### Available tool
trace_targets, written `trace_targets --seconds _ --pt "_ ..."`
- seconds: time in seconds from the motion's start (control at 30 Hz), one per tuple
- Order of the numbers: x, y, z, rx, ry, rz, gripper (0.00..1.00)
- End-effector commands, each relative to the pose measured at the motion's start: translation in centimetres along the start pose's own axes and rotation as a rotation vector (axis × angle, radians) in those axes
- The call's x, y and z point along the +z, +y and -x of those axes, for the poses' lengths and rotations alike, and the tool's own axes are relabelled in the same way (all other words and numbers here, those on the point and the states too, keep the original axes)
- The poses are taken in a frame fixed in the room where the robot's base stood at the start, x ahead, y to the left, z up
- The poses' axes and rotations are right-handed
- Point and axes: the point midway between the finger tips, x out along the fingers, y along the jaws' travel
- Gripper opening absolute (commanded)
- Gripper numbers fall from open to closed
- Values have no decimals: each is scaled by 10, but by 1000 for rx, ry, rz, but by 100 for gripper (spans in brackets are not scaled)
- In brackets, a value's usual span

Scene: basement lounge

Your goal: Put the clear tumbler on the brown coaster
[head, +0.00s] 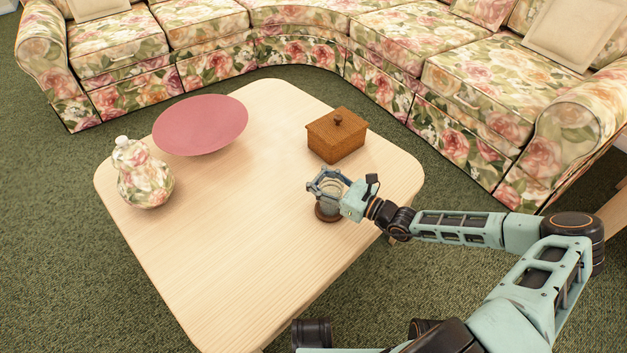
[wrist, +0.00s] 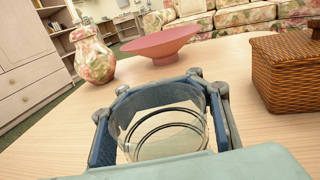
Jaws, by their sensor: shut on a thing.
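The clear tumbler (wrist: 166,132) is between the fingers of my gripper (head: 326,187), which is shut around it. In the wrist view my gripper (wrist: 160,98) shows its blue fingers wrapped around the glass, with the rim facing the camera. In the head view the brown coaster (head: 327,216) lies on the table directly below the tumbler, partly covered by it and the gripper. The tumbler looks upright and its base appears at the coaster. I cannot tell whether it touches or hovers just above. The coaster is hidden in the wrist view.
A wicker box (head: 336,138) with a knobbed lid stands behind the gripper. A pink bowl (head: 200,125) and a floral vase (head: 144,178) stand at the table's left. The middle and front of the wooden table (head: 240,240) are clear. A floral sofa (head: 390,50) curves behind.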

Motion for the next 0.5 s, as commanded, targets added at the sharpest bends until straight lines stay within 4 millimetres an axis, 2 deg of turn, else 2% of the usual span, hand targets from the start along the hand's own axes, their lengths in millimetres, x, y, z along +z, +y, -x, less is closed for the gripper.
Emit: trace_targets --seconds 0.33,0.37,0.5 --pt "-2 0 0 0 -2 1 0" --pt "-3 0 0 0 0 1 28" --pt "-2 0 0 0 0 1 44"
